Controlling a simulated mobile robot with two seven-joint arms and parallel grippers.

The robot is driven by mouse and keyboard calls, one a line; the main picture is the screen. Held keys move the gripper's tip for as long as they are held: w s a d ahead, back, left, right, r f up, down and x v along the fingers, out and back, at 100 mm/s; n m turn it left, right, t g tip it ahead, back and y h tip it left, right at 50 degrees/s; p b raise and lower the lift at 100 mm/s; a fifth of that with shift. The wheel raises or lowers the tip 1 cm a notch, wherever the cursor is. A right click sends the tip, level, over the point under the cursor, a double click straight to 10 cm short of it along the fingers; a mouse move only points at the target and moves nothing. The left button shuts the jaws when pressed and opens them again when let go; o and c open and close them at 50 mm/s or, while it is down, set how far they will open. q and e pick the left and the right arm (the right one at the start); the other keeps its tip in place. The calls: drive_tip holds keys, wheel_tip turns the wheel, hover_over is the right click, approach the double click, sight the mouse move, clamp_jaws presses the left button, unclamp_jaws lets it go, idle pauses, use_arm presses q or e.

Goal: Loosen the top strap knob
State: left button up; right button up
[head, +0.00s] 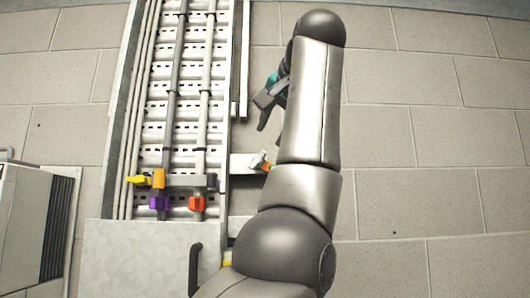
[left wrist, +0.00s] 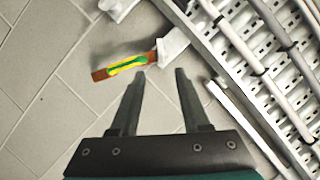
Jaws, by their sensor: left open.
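My left gripper (head: 262,112) is beside the upright tray, to its right, and partly hidden by my left arm. In the left wrist view its two fingers (left wrist: 161,73) are apart with nothing between them. Beyond the fingertips is an orange-brown bar with a yellow and green band (left wrist: 126,65), joined to a pale block (left wrist: 173,46). In the head view a small orange and green piece (head: 264,165) sits at the end of a pale bracket (head: 243,164), below the gripper. I cannot tell which part is the top strap knob. My right gripper is not in view.
The metal tray (head: 222,60) holds long pipes. A clamp bar (head: 188,181) crosses them, with yellow (head: 138,180) and yellow-orange (head: 158,178) parts. Purple (head: 159,203) and orange-red (head: 196,203) fittings sit below. A grey vented cabinet (head: 28,215) is at left.

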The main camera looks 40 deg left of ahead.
use_arm(q)
drive_tip(key=shift+v, duration=1.75)
